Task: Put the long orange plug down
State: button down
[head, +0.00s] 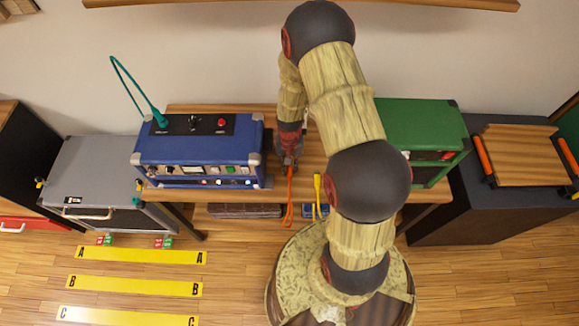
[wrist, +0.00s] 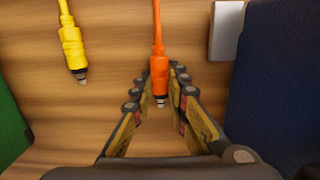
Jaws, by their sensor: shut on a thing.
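The long orange plug (wrist: 159,75) is between the fingertips of my gripper (wrist: 160,88) in the wrist view, with its metal tip toward the palm and its orange cable running away from me. In the head view, my gripper (head: 288,162) is over the front part of the wooden bench between the blue amp and my arm. The orange cable (head: 290,195) hangs down past the bench's front edge there. Whether the plug touches the bench top cannot be told.
A yellow plug (wrist: 74,50) lies on the wooden bench (wrist: 110,90) beside the orange one. The blue amp (head: 195,155) and green amp (head: 420,130) stand on either side. A teal cable (head: 130,85) is plugged into the blue amp's top. Yellow strips (head: 140,256) mark the floor.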

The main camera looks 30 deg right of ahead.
jog(key=c, duration=1.7)
grip_release()
jog(key=shift+c, duration=0.2)
jog(key=shift+r, duration=0.1)
notch_tip(320, 180, up, 25)
jog(key=w+a+n+t+p, duration=0.2)
jog(key=a, duration=0.1)
jog(key=s+a+r+n+t, duration=0.2)
jog(key=s+a+r, duration=0.2)
jog(key=s+r, duration=0.4)
jog(key=s+a+r+n+t, duration=0.2)
jog(key=s+a+r, duration=0.3)
jog(key=r, duration=1)
jog(key=s, duration=0.3)
jog(key=shift+s+r+n, duration=0.15)
jog(key=shift+s+n, duration=0.05)
jog(key=shift+n, duration=0.2)
